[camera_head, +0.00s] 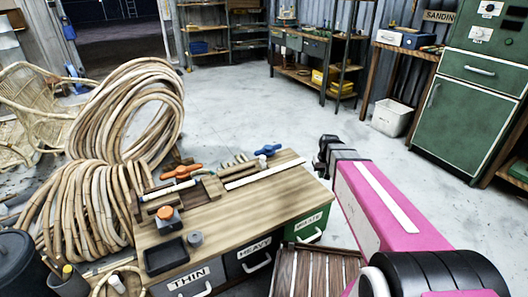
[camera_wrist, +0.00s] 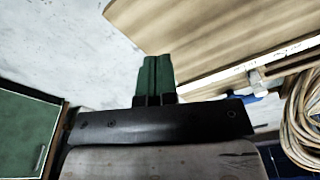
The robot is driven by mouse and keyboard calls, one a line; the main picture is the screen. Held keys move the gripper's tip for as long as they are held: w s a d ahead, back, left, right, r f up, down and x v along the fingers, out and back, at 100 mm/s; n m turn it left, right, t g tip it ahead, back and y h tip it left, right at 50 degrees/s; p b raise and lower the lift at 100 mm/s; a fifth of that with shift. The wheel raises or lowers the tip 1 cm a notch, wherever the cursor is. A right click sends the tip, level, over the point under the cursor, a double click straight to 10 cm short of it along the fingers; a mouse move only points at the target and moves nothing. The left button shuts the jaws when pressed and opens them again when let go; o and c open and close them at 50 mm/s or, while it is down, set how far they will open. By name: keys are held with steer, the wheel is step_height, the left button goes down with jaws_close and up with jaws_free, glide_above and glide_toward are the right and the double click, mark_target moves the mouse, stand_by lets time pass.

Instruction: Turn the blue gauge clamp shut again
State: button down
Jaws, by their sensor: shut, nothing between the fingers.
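The blue gauge clamp (camera_head: 267,149) is a small blue knob with lobes, at the back of the wooden workbench beside the white strip (camera_head: 265,175). In the wrist view a small blue part (camera_wrist: 236,97), likely the clamp, shows by the bench edge, right of my fingers. My gripper (camera_head: 322,155) is off the right side of the bench, apart from the clamp, with its fingers hard to make out there. In the wrist view my gripper (camera_wrist: 157,58) has its green fingers together with nothing between them. How far the clamp is turned cannot be told.
The bench top (camera_head: 235,205) also carries an orange-handled clamp (camera_head: 181,171), an orange knob (camera_head: 165,213), a dark tray (camera_head: 166,255) and a grey cylinder (camera_head: 195,239). Large rattan coils (camera_head: 90,205) stand left. A slatted crate (camera_head: 310,272) is in front.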

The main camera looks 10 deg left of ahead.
mark_target(264, 150)
steer(key=w+a+r+n, duration=0.1)
steer(key=w+a+n, duration=0.1)
steer(key=w+a, duration=0.7)
steer(key=w+a+r+n+t+y, duration=0.1)
steer(key=w+a+r+n, duration=0.1)
steer(key=w+a, duration=0.7)
steer(key=a+n, duration=0.1)
steer(key=a, duration=0.7)
steer(key=shift+a+y, duration=0.2)
steer(key=shift+y, duration=0.1)
steer(key=shift+f, duration=0.15)
steer(key=x, duration=1)
steer(key=shift+w, duration=0.3)
steer(key=shift+w+a+f, duration=0.15)
steer(key=shift+w+a, duration=0.5)
steer(key=shift+w, duration=0.1)
steer(key=shift+w+a+f, duration=0.15)
steer(key=shift+w+a, duration=0.45)
steer(key=shift+w, duration=0.1)
